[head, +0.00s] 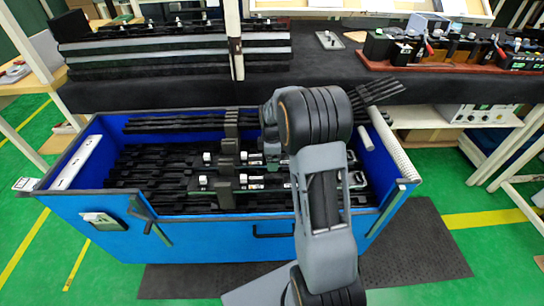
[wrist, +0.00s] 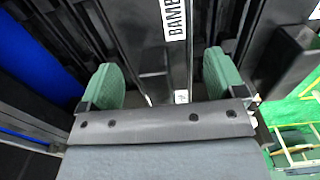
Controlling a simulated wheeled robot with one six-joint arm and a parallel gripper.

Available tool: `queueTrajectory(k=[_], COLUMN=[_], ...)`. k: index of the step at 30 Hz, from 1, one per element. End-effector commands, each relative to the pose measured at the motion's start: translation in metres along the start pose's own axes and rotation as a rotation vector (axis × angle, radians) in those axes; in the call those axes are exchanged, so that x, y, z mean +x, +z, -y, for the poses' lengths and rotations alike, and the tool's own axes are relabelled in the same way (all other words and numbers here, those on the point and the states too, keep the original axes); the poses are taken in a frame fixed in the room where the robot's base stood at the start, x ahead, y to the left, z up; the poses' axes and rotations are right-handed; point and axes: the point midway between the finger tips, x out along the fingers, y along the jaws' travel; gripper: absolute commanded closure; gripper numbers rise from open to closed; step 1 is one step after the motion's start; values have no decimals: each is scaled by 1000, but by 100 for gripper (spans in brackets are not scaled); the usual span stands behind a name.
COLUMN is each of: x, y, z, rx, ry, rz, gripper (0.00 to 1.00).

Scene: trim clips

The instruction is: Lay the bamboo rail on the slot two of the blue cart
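The blue cart (head: 210,240) stands in front of the dark bench and holds several black rails lengthwise with upright black dividers. In the wrist view, a black rail with a white label reading "BAMB" (wrist: 174,20) runs away from my gripper (wrist: 165,85). The rest of the label is cut off by the picture edge. My gripper's two green pads stand wide apart, one to each side of this rail's line. I see no clear contact between pads and rail. In the head view my arm hides the gripper and the cart's right middle. I cannot tell which slot is slot two.
Dark bench (head: 400,92) behind the cart carries stacked long rails (head: 175,50) at left and a reddish tray of small devices (head: 450,72) at right. A white roll (head: 393,145) lies along the cart's right end.

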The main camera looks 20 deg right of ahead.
Motion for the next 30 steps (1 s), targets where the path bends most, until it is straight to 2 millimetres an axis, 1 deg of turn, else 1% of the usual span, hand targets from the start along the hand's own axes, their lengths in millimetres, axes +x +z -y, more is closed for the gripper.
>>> queueTrajectory(k=[7,11,24,30], x=[-2,-13,-93,-116], y=[0,0,0,0], z=[0,-1,-1,0], rx=[0,0,0,0], ry=[0,2,4,2], rz=[0,0,-1,0], gripper=[11,11,11,11])
